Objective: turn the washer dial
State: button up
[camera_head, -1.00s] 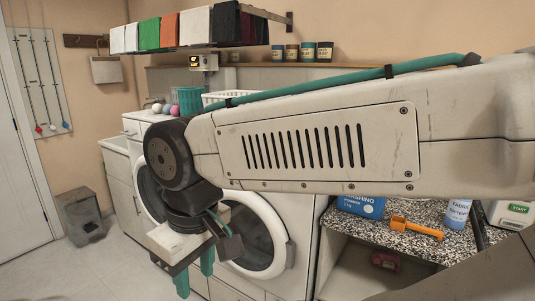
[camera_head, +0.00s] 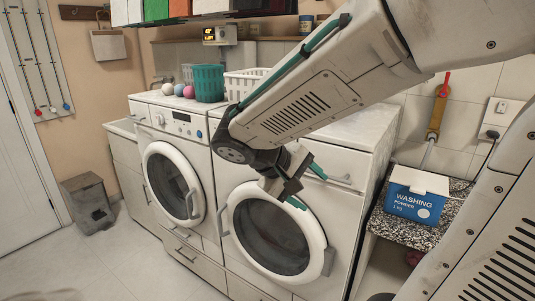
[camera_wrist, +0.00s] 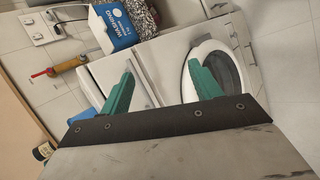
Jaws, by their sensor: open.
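The left white front-loader (camera_head: 150,135) has a control panel with a dark display (camera_head: 181,117) and a small round bluish control (camera_head: 199,134), perhaps the dial, too small to be sure. The right white front-loader (camera_head: 340,215) has a round door (camera_head: 270,236); my arm covers part of its upper front. My gripper (camera_head: 308,187) is open and empty in front of the right machine, to the right of the left machine's panel. In the wrist view, the two teal fingers (camera_wrist: 163,68) are apart, with a white machine front and round door beyond. No dial can be made out there.
A teal basket (camera_head: 208,84), a white basket (camera_head: 243,83) and several coloured balls (camera_head: 189,91) sit on the machines. A blue washing powder box (camera_head: 415,196) stands on the speckled counter (camera_head: 398,231) at right. The floor (camera_head: 130,262) before the left machine is clear.

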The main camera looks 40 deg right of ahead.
jog(key=w+f+n+t+h, duration=0.3)
jog(key=w+n+t+h, duration=0.35)
jog(key=w, duration=1.65)
jog(key=w+d+m+t+h, duration=0.1)
jog(key=w+d+m, duration=0.1)
jog(key=d, duration=0.5)
jog(key=shift+w+h, duration=0.15)
jog(key=shift+h, duration=0.2)
jog(key=shift+f+t, duration=0.1)
jog(key=shift+t, duration=0.15)
jog(key=c, duration=1)
